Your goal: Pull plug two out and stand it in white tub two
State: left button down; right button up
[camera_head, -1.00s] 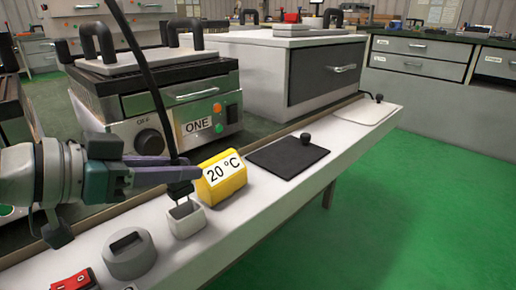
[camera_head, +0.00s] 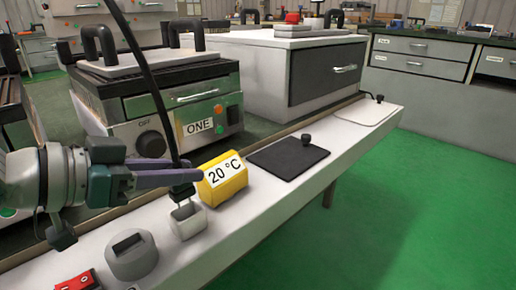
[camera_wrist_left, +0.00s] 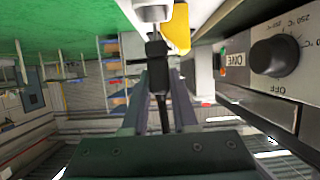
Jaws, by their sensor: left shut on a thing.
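My left gripper (camera_head: 182,178) is shut on a black plug (camera_head: 182,193), whose black cable runs upward past the gripper. The plug hangs roughly upright directly over a small white tub (camera_head: 188,222) on the white ledge. Its lower end is at the tub's mouth; I cannot tell how far it reaches inside. In the left wrist view the plug (camera_wrist_left: 158,76) sits between the two fingers (camera_wrist_left: 160,100), with the white tub (camera_wrist_left: 153,12) just beyond its end. No number shows on the plug or the tub. My right gripper is not in view.
A yellow 20 °C block (camera_head: 222,178) stands close right of the tub. A grey slotted round piece (camera_head: 130,256) and a red switch (camera_head: 75,282) are nearer. Appliance ONE (camera_head: 165,110) stands behind. A black mat (camera_head: 288,158) lies farther right on the ledge.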

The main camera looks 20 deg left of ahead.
aim_at(171, 199)
pick_arm(q)
jog(key=shift+f+b, duration=1.6)
jog(key=shift+f, duration=0.7)
jog(key=c, duration=0.6)
grip_release()
jog(key=p+v, duration=0.6)
jog(key=v, duration=0.4)
